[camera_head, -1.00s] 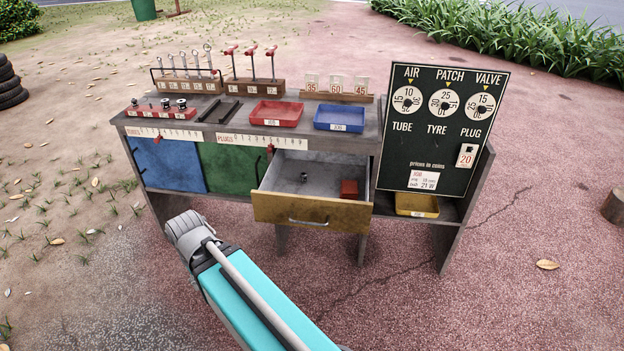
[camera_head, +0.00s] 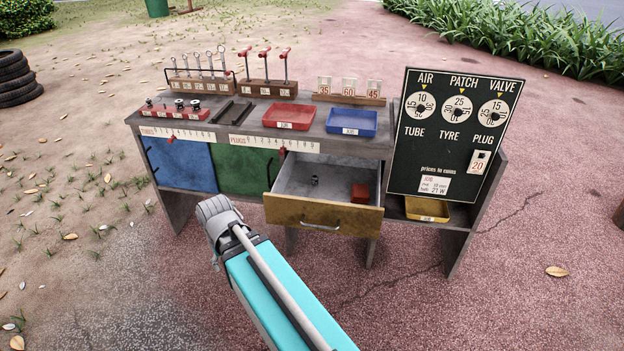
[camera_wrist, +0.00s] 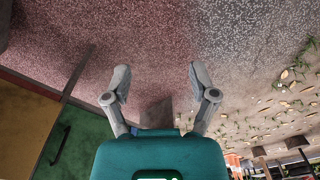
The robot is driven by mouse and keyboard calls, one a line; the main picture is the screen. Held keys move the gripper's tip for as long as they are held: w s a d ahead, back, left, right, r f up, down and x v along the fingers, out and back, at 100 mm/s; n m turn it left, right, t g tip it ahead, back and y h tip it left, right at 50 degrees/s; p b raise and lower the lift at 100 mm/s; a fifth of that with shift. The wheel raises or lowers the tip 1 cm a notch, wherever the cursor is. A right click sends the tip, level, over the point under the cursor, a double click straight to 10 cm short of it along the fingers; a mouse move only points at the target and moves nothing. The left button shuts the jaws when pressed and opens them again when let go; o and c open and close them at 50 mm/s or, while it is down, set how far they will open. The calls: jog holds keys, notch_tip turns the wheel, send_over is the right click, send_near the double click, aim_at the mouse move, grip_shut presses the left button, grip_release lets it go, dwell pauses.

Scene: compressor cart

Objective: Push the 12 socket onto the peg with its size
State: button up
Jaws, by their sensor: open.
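A small dark metal socket (camera_head: 315,180) lies on the floor of the open drawer; its size mark is too small to read. A red rail (camera_head: 168,113) at the left of the cart top carries several dark metal pieces, probably sockets on pegs; their sizes are not legible. My gripper (camera_wrist: 158,82) is open and empty in the wrist view, with its two fingers spread apart over the paving.
The yellow-fronted drawer (camera_head: 322,217) sticks out and also holds a red block (camera_head: 360,192). Red (camera_head: 290,115) and blue (camera_head: 352,122) trays, a wrench rack and T-handles stand on top. A price board (camera_head: 452,135) rises at right. The paving in front is clear.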

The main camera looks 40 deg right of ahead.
jog(key=w+d+r+m+t+p, duration=0.1)
jog(key=w+d+r+p, duration=0.35)
jog(key=d, duration=0.35)
jog(key=w+d+r+m+t+p, duration=0.1)
jog(key=w+d+r+p, duration=0.3)
jog(key=d+r, duration=0.3)
jog(key=d+m+t+h, duration=0.1)
jog(key=d, duration=2.4)
jog(key=shift+w+d+m+t+h+p, duration=0.3)
jog(key=shift+w+m+t+p, duration=0.05)
jog(key=shift+w+m+t, duration=0.05)
jog(key=b, duration=0.8)
send_over(315, 185)
jog(key=s, duration=0.1)
jog(key=f, duration=0.8)
jog(key=shift+d, duration=0.2)
jog(key=shift+b+x, duration=2.45)
jog(key=shift+x, duration=0.1)
jog(key=shift+a, duration=0.2)
